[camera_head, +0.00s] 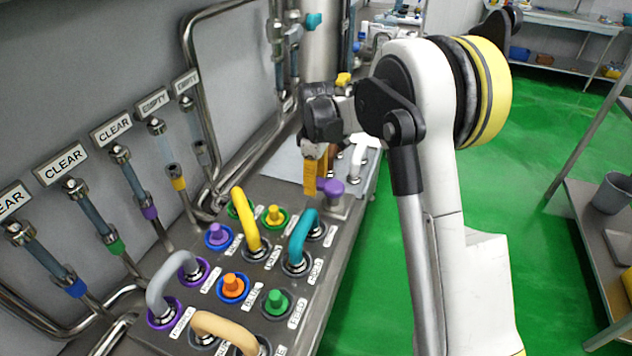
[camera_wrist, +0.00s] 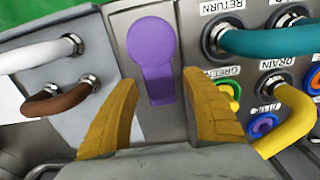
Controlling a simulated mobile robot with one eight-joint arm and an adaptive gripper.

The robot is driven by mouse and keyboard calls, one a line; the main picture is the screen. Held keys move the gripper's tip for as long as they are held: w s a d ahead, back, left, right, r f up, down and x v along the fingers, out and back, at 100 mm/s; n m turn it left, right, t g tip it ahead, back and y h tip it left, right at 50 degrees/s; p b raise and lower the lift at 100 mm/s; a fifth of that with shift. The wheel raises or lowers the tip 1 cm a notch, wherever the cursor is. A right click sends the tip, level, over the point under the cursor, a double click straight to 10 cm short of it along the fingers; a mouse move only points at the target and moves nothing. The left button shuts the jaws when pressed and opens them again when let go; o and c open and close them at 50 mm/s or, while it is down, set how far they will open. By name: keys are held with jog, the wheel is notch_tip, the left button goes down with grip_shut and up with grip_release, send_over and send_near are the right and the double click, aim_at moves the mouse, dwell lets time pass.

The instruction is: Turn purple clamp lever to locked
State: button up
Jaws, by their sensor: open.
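The purple clamp lever (camera_wrist: 151,50) shows in the wrist view as a round knob with a flat arm, set on a grey metal block. It lies between and just beyond the two yellow fingertips of my gripper (camera_wrist: 160,92), which is open. A clear gap separates the lever from each finger. In the head view the lever (camera_head: 333,187) is a small purple shape at the far end of the panel, beside my gripper (camera_head: 316,178). My fingers point down there and partly hide it. I cannot tell whether a finger touches it.
A teal hose (camera_wrist: 262,42) and a yellow hose (camera_wrist: 297,118) lie right of the lever. White (camera_wrist: 45,50) and brown (camera_wrist: 62,102) hoses lie left. Coloured ports (camera_head: 232,288) and looped hoses cover the near panel (camera_head: 325,270). Upright tubes with signs (camera_head: 60,163) line the wall.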

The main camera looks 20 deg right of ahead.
grip_shut()
jog(key=m, duration=0.2)
jog(key=w+d+m, duration=0.1)
jog(key=m, duration=0.1)
jog(key=shift+w+d+p, duration=0.15)
jog(key=shift+d+p, duration=0.05)
jog(key=shift+p, duration=0.15)
jog(key=m, duration=0.1)
jog(key=d+m, duration=0.1)
jog(key=m, duration=0.1)
jog(key=d+m, duration=0.1)
jog(key=shift+w+m+p, duration=0.3)
jog(key=shift+w+m, duration=0.05)
jog(key=shift+m, duration=0.05)
jog(key=d+m, duration=0.1)
jog(key=m, duration=0.1)
jog(key=d+m, duration=0.1)
jog(key=m, duration=0.1)
jog(key=shift+m, duration=0.3)
jog(key=shift+s+d+m+p, duration=0.2)
jog(key=shift+d+m, duration=0.25)
jog(key=shift+m, duration=0.65)
jog(key=shift+s+d+m+p, duration=0.1)
jog(key=shift+s+d+m, duration=0.25)
jog(key=shift+m, duration=0.75)
jog(key=shift+w+d, duration=0.1)
jog(key=shift+d, duration=0.05)
